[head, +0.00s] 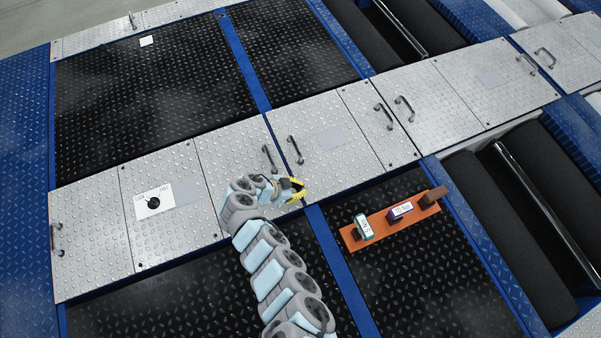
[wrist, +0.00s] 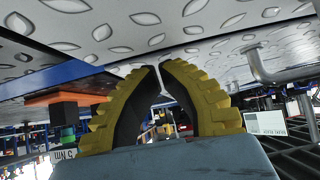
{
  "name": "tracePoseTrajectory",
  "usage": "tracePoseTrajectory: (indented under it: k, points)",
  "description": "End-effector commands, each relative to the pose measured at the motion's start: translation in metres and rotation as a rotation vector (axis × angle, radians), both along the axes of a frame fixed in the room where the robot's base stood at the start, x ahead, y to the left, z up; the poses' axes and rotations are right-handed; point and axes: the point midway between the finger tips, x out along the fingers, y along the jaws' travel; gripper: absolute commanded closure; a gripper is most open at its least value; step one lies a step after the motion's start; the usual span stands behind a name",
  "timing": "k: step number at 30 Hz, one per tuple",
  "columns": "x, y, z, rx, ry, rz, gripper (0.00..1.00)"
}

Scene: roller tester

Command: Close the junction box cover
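Several grey tread-plate panels with bar handles lie in a row in the head view; none is clearly marked as the junction box cover. One panel (head: 345,164) has a handle (head: 295,150) and a pale label. My gripper (head: 301,189), with yellow ridged fingers, is low at this panel's near left edge, below the handle. The wrist view appears upside down. There the fingertips (wrist: 160,64) nearly meet close to the plate surface (wrist: 150,25), with only a narrow light gap between them. I see no object held. Contact with the plate cannot be told.
An orange tray (head: 378,233) with several small blocks lies on the black plate right of my gripper. A white LOCK/FREE plate with a black knob (head: 154,202) is on the left panel. Black rollers (head: 545,200) and a metal bar lie at the right.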

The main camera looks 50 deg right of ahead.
Motion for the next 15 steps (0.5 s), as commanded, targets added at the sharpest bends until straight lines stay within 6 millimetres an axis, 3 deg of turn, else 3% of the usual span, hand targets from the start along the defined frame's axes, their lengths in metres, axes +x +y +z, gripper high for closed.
tracePoseTrajectory:
  k: [5,15]
  points:
    - [0.000,0.000,0.005,0.000,-0.001,0.001,1.00]
    - [0.000,-0.001,0.043,0.000,-0.002,-0.001,1.00]
